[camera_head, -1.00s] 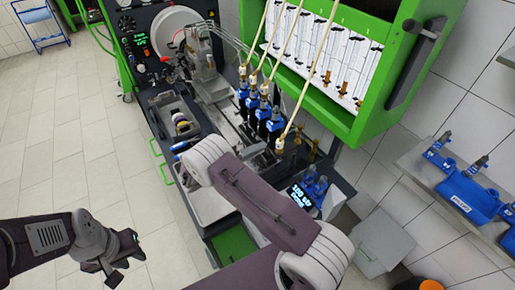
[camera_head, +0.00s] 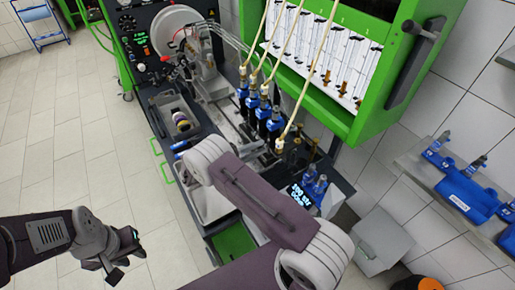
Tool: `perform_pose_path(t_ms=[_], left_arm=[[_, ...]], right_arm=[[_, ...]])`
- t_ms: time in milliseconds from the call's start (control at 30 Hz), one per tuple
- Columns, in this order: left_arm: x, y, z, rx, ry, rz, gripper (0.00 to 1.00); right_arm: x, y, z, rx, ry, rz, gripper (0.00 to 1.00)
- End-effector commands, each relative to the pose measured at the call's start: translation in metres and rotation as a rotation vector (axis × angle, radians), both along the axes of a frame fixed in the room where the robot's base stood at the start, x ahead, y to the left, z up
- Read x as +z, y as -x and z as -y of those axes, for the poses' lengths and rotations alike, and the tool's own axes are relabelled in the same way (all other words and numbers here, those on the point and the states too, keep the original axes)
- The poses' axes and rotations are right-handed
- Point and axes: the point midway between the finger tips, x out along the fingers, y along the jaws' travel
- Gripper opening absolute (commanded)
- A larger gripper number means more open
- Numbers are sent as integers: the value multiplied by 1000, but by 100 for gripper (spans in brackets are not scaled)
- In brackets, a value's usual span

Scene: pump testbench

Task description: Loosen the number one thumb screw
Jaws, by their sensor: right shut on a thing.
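The thumb screws are too small to make out, and I cannot tell which is number one. The pump testbench (camera_head: 338,187) has a row of blue and black injectors (camera_head: 264,112) with pale hoses running up from them. My right arm crosses in front of the bench's near end. Its gripper is hidden behind the arm, so its contact with any screw cannot be seen. My left gripper (camera_head: 126,256) is over the floor at the lower left, away from the bench. Its fingers are too dark and small to tell open from shut.
A green cabinet (camera_head: 357,124) with gauge tubes stands over the back of the bench. A wall shelf (camera_head: 420,170) with blue holders is at the right. A grey box (camera_head: 384,243) stands by the bench's near end. The tiled floor at left is clear.

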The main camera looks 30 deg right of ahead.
Motion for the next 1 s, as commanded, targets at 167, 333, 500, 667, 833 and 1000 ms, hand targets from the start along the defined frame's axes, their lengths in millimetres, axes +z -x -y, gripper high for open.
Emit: perform_pose_path(t_ms=[167, 333, 500, 667, 833, 1000], left_arm=[[0, 0, 0, 0, 0, 0, 30], [0, 0, 0, 0, 0, 0, 30], [0, 0, 0, 0, 0, 0, 30], [0, 0, 0, 0, 0, 0, 30], [0, 0, 0, 0, 0, 0, 30], [-2, 0, 0, 0, 0, 0, 30]], right_arm=[[0, -1, 0, 2, 2, -25, 0], [0, -1, 0, 2, 3, -32, 0], [0, 0, 0, 1, 2, -32, 0], [0, 0, 0, 1, 2, -31, 38], [0, 0, 0, 0, 2, -31, 40], [-1, 0, -3, 1, 2, -31, 40]])
